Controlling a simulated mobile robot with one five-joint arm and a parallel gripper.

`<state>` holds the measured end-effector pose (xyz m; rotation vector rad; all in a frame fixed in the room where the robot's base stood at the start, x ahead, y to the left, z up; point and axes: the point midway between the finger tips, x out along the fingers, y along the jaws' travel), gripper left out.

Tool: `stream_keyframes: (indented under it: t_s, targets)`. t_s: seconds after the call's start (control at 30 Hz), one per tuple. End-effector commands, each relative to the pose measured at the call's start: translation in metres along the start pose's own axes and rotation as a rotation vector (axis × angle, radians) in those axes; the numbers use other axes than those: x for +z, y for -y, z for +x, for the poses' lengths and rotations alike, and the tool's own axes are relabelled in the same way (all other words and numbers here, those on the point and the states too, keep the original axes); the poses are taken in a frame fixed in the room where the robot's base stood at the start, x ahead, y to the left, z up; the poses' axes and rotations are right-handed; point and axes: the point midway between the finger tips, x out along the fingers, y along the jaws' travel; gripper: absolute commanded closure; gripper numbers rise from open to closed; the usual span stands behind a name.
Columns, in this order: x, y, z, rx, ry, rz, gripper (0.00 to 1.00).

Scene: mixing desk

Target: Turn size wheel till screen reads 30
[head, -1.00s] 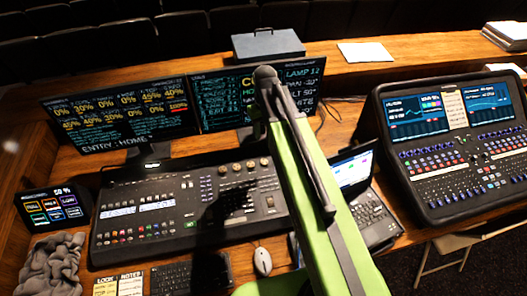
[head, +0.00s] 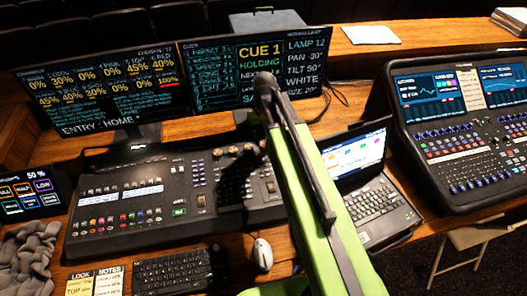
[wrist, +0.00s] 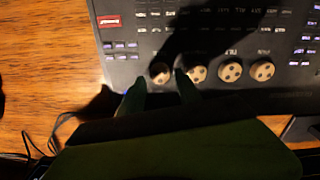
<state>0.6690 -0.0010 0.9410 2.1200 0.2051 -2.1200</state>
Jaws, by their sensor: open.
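The right-hand monitor (head: 225,95) shows CUE 1 HOLDING and a lamp 12 list whose bottom line reads SIZE 20°. The lighting console (head: 130,222) has a row of round wheels along its far edge. The wrist view shows this row upside down, with PAN and TILT labels at the two right-hand wheels. The leftmost wheel there (wrist: 160,72) lies between the fingertips of my gripper (wrist: 160,78), which is open. Its label is hidden or unreadable, so I cannot confirm it is the size wheel. I cannot tell whether the fingers touch it.
A neighbouring wheel (wrist: 196,74) sits close beside the right finger. A laptop (head: 372,205), a mouse (head: 262,254) and a keyboard (head: 172,272) lie near the console. A second mixing desk (head: 455,140) stands at the right. My green arm crosses the head view.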

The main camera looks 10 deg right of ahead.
Motion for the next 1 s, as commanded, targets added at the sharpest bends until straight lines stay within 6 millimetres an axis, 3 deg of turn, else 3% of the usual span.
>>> stream_keyframes:
  t_s: [0.03, 0.1, 0.43, 0.73, 1.0]
  targets:
    - [0.0000, 0.0001, 0.0183, 0.000, 0.000, 0.000, 0.60]
    - [0.0000, 0.0002, 0.0247, 0.000, 0.000, 0.000, 0.60]
    - [-0.0001, 0.0007, 0.0247, 0.000, 0.000, -0.001, 0.60]
    - [-0.0002, 0.0010, 0.0247, 0.000, 0.000, -0.002, 0.99]
    - [-0.0004, 0.0019, 0.0248, 0.000, 0.000, 0.012, 1.00]
